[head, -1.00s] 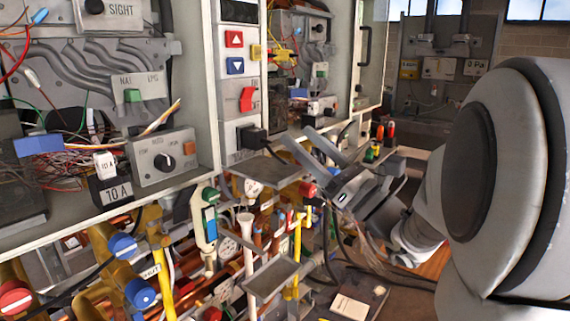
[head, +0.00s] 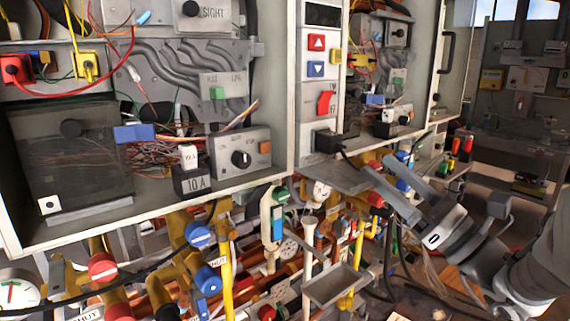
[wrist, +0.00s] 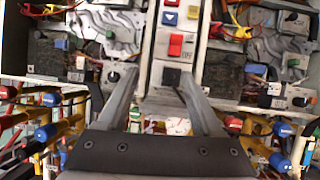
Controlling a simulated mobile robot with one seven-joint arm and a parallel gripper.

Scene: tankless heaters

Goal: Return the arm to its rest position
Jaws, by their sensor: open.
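My gripper (head: 393,172) is at the right of the head view, in front of the heater cabinets, with its two grey fingers apart. In the wrist view, my gripper (wrist: 158,82) points at the grey control strip (wrist: 176,45), and nothing is held between the fingers. The black plug (head: 327,140) sits in the lower end of that strip. It also shows in the wrist view (wrist: 171,76) between the fingertips, apparently beyond them. My arm runs off the right edge of the head view.
Below are yellow pipes (head: 225,270) and blue valve knobs (head: 198,235). A small grey shelf (head: 332,287) juts out near the pipes. A dark cable hangs beside my gripper.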

